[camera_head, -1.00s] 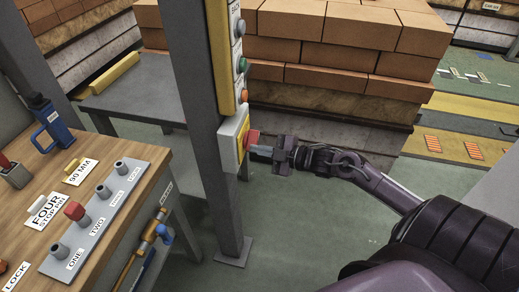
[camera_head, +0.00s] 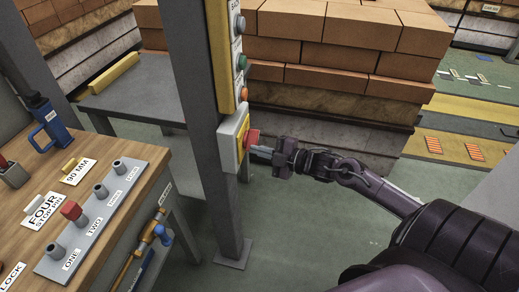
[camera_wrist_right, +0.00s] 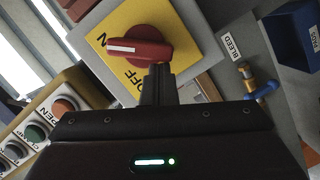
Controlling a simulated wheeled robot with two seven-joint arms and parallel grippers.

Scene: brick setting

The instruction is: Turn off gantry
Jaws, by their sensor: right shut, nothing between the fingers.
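A red rotary knob (camera_head: 252,138) sits on a yellow plate (camera_wrist_right: 165,19) of a grey switch box (camera_head: 229,129) on a grey post. In the right wrist view, the knob (camera_wrist_right: 138,48) has a white stripe toward its left end, near a partly hidden label ending in N. The word OFF shows below the knob. My right gripper (camera_head: 264,153) is shut and empty, its fingertips (camera_wrist_right: 160,70) right at the lower right side of the knob. I cannot tell whether they touch it. My left gripper is out of view.
A yellow button panel (camera_head: 222,60) with several buttons is above the switch on the post (camera_head: 203,100). A wooden bench (camera_head: 100,153) with a row of pegs stands left. Brick stacks (camera_head: 340,60) stand behind my right gripper. Green floor is open at the right.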

